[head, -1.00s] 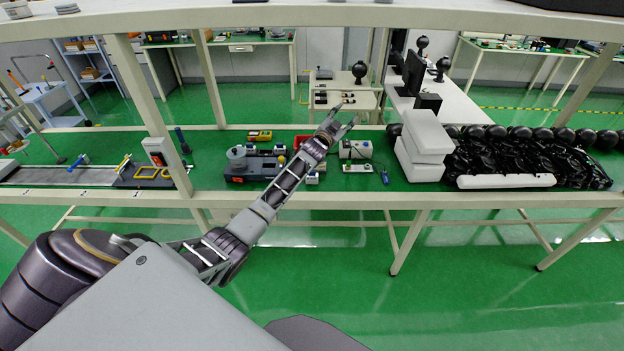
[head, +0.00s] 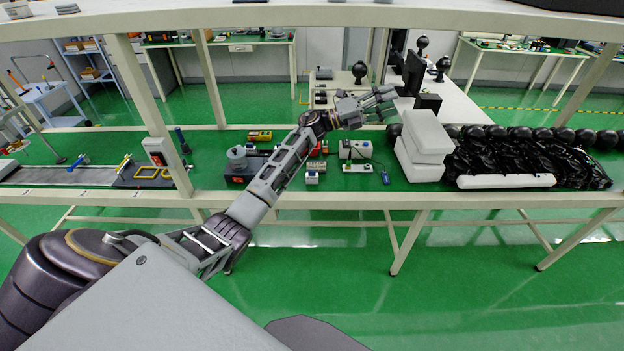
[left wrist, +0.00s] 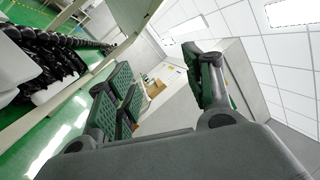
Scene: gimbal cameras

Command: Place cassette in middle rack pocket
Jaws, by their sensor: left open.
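My left gripper (head: 386,103) is raised over the back of the green-topped bench, its fingers pointing right. It is open, and the left wrist view (left wrist: 165,88) shows nothing between the spread fingers. I cannot make out a cassette or a rack with pockets for certain. A dark block with a red patch (head: 236,178) and a grey round part (head: 237,158) stand left of my forearm. My forearm hides part of the bench there. My right gripper is not in view.
A white box device (head: 355,149) and a white strip with buttons (head: 357,168) lie right of my forearm. White foam blocks (head: 424,136) and black wrapped goods (head: 510,160) fill the right. An upper shelf (head: 300,14) and posts frame the bench.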

